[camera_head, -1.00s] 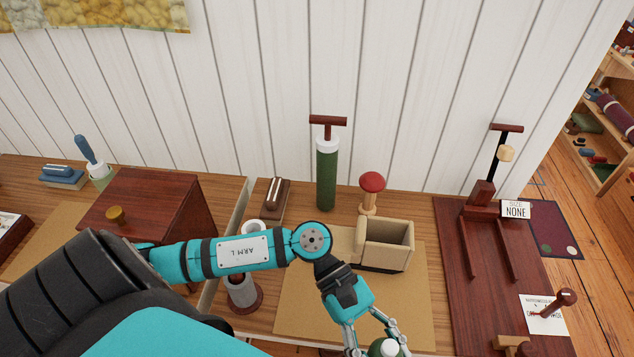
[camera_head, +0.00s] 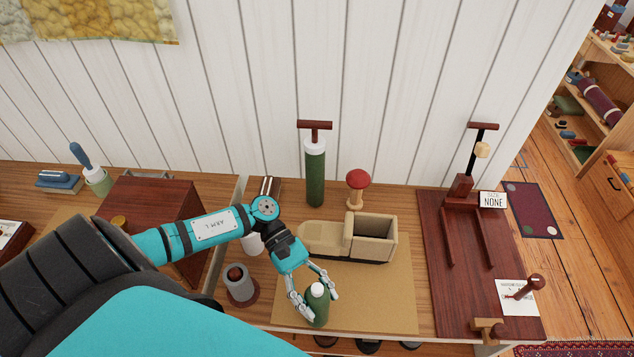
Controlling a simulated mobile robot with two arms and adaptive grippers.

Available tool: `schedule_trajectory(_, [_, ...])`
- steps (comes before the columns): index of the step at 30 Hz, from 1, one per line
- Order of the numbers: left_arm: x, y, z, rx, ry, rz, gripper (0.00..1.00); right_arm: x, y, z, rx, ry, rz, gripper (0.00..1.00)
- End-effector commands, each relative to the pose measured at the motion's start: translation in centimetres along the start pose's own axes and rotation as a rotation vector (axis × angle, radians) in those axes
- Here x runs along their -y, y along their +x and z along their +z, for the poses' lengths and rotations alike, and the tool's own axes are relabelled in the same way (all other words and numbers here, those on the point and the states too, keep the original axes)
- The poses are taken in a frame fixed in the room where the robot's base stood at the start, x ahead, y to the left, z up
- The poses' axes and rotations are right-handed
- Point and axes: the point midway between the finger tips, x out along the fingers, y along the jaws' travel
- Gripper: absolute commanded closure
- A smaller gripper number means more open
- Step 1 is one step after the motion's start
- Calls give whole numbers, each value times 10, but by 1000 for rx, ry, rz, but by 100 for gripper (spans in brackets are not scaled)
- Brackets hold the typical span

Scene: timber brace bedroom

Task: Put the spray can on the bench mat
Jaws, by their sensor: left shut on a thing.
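The spray can (camera_head: 318,307) is green with a white top and stands upright near the front of the bench. My left gripper (camera_head: 314,303) is shut on it, with one finger on each side. The bench mat (camera_head: 375,308) is a flat tan sheet on the wooden bench. The can appears over the mat's front left part. I cannot tell whether its base touches the mat. My right gripper is not in view.
A beige box-like wooden object (camera_head: 372,238) stands at the mat's back. A dark red board (camera_head: 470,290) lies right. The mat's right front is clear.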

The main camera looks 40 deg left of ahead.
Motion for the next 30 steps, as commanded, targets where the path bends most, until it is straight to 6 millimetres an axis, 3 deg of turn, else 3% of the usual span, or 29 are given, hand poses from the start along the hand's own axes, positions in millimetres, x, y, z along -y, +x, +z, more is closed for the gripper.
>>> schedule_trajectory(11, [0, 2, -4, -1, 2, 0, 91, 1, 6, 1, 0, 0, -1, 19])
schedule_trajectory(12, [0, 2, -3, -1, 1, 0, 48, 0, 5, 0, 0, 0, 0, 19])
schedule_trajectory(17, [0, 1, -3, -1, 1, 0, 29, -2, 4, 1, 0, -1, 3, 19])
schedule_trajectory(27, [0, 0, 2, -1, 0, 0, 29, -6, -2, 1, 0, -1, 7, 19])
schedule_trajectory(30, [0, -11, -5, -6, 1, 1, 29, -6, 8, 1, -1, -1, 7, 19])
